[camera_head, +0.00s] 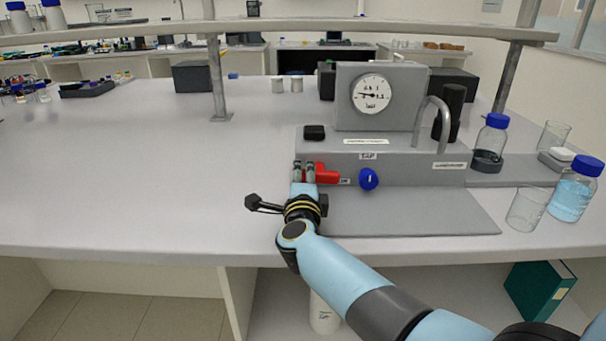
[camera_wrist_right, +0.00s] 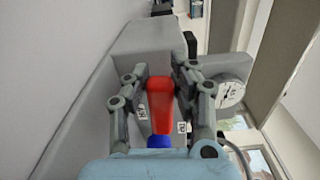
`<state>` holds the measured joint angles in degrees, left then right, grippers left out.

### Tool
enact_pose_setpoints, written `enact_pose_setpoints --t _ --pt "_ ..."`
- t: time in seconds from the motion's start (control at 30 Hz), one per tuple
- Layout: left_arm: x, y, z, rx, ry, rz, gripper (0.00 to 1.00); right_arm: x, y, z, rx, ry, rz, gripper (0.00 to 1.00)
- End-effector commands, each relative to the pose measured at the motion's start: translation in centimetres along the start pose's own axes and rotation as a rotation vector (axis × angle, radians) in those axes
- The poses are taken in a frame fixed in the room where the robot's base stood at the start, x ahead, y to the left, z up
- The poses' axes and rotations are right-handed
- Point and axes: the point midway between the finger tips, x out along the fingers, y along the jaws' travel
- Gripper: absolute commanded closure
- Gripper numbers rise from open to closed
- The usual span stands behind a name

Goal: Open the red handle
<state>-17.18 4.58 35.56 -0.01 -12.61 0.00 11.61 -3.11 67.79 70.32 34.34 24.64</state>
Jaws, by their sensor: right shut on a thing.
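The red handle (camera_head: 327,173) is on the front face of the grey membrane rig (camera_head: 400,172), at its left end. My right gripper (camera_head: 304,172) reaches it from the front and is shut on it. In the right wrist view the red handle (camera_wrist_right: 160,98) stands between the two fingers of the right gripper (camera_wrist_right: 161,84). A blue knob (camera_head: 368,179) is just right of the handle, and it also shows below the handle in the right wrist view (camera_wrist_right: 159,141). My left gripper is not in view.
The rig carries a round gauge (camera_head: 371,93) and a bent grey pipe (camera_head: 436,118). Blue-capped bottles (camera_head: 575,188) and a glass beaker (camera_head: 527,209) stand at the right. A shelf post (camera_head: 217,80) rises behind. The bench left of the rig is clear.

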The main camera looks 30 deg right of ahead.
Motion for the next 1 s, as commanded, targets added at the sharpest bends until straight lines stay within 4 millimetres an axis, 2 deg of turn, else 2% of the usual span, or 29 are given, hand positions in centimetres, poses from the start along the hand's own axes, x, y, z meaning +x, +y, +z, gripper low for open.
enact_pose_setpoints --t 0.2,0.23,0.4,0.73,1.0 --pt "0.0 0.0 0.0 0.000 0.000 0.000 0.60 -0.1 0.3 0.0 0.002 -0.002 0.006 1.00" --pt "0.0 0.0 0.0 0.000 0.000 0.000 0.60 -0.1 0.3 0.0 0.002 -0.002 0.006 0.72" --pt "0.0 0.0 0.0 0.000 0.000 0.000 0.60 -0.1 0.2 0.0 0.002 -0.001 0.004 0.50" --pt "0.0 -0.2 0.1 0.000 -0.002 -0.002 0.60 -0.5 0.1 0.0 0.003 -0.001 0.003 0.50" --pt "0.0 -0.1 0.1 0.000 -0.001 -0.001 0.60 -5.1 0.3 0.0 0.005 0.000 0.006 0.50"
